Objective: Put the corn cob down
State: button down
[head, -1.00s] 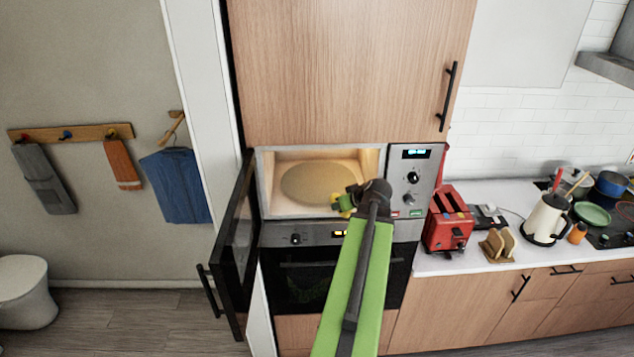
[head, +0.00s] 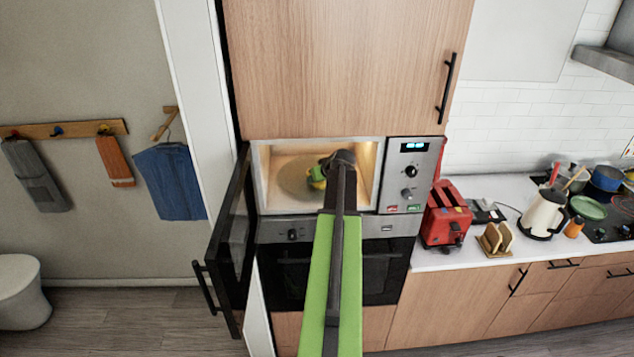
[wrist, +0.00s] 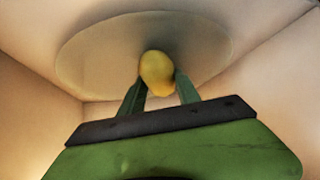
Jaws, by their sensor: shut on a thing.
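The corn cob (wrist: 156,73) shows as a yellow rounded end between the two green fingers of my gripper (wrist: 160,88) in the wrist view. My gripper is shut on it. In the head view my gripper (head: 318,175) is inside the open, lit microwave (head: 262,180), and a bit of the yellow corn cob (head: 317,185) shows by the green fingers. The round turntable plate (wrist: 95,50) lies beyond the cob in the wrist view. I cannot tell whether the cob touches the plate.
The microwave's dark door (head: 232,240) hangs open on the left. Its control panel (head: 407,175) is on the right, with an oven (head: 375,265) below. A red toaster (head: 445,217) stands on the counter to the right. The cavity walls (wrist: 35,90) surround my gripper.

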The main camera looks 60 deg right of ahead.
jog(key=shift+s+a+r, duration=0.1)
jog(key=shift+s, duration=0.05)
jog(key=c, duration=0.9)
grip_release()
jog(key=shift+f, duration=0.2)
jog(key=shift+o, duration=0.2)
